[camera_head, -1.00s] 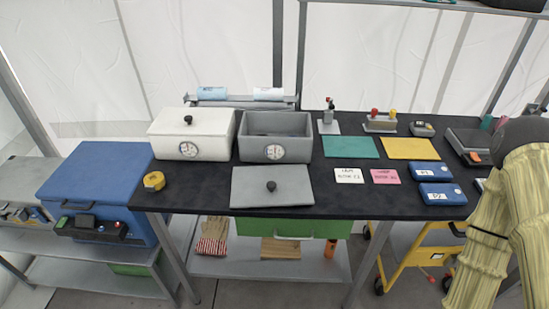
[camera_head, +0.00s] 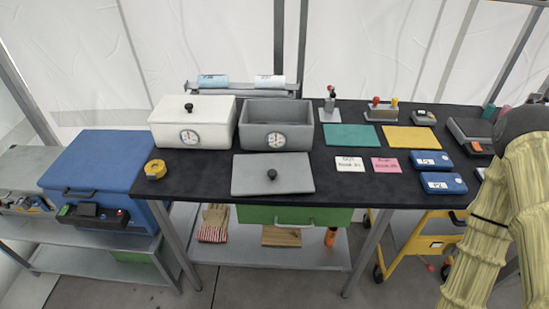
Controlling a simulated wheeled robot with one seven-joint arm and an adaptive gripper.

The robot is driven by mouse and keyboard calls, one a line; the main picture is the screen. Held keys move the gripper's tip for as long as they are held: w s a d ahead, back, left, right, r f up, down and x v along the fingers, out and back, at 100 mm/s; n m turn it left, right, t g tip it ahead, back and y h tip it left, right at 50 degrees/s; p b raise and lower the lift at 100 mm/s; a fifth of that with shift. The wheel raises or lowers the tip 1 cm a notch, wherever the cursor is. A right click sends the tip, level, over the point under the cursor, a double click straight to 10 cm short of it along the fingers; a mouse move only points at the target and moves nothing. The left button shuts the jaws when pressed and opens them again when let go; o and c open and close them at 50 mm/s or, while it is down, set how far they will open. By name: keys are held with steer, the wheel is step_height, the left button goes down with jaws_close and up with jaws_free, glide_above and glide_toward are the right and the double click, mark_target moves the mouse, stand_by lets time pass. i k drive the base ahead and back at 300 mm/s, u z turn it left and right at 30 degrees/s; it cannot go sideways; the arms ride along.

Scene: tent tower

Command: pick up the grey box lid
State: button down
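The grey box lid (camera_head: 298,176) lies flat near the front edge of the black table, with a round black knob (camera_head: 272,174) on top. The open grey box (camera_head: 276,125) stands just behind it, with a round dial on its front. My arm, in a pale yellow-green cover, shows at the right edge. My gripper is not in the picture, so its state is hidden.
A white lidded box (camera_head: 192,122) stands left of the grey box, and a yellow tape roll (camera_head: 155,169) lies at the table's left end. Right of the lid are a white card (camera_head: 349,164), a pink card (camera_head: 386,165) and blue cases (camera_head: 443,183). Bare black tabletop (camera_head: 205,180) lies left of the lid.

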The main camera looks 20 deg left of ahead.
mark_target(291, 173)
steer(key=u, duration=3.2)
steer(key=k, duration=0.95)
steer(key=z, duration=1.4)
